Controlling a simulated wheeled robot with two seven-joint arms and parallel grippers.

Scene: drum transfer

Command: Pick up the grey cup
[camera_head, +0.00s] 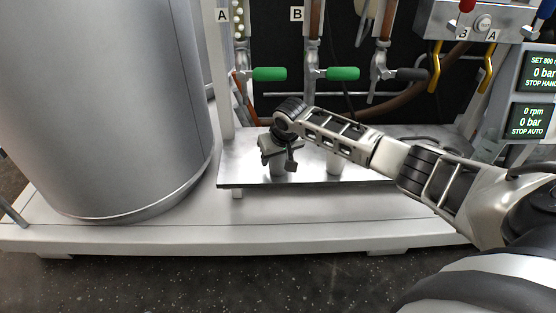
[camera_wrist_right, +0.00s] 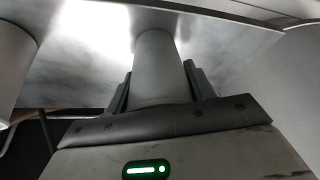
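The grey cup (camera_head: 277,173) is on the metal shelf, mostly hidden under my right gripper (camera_head: 279,153) in the head view. In the right wrist view the cup (camera_wrist_right: 156,62) lies between the two fingers of my right gripper (camera_wrist_right: 158,80), one finger on each side. The fingers are very close to its wall; I cannot tell whether they touch it. The cup's far end appears to meet the shelf. My left gripper is not in view.
A second pale cup (camera_head: 333,164) stands to the right on the metal shelf (camera_head: 235,172); it also shows in the right wrist view (camera_wrist_right: 14,70). A large grey drum (camera_head: 110,110) stands at left. Valves with green handles (camera_head: 270,74) and a black handle (camera_head: 411,74) hang above.

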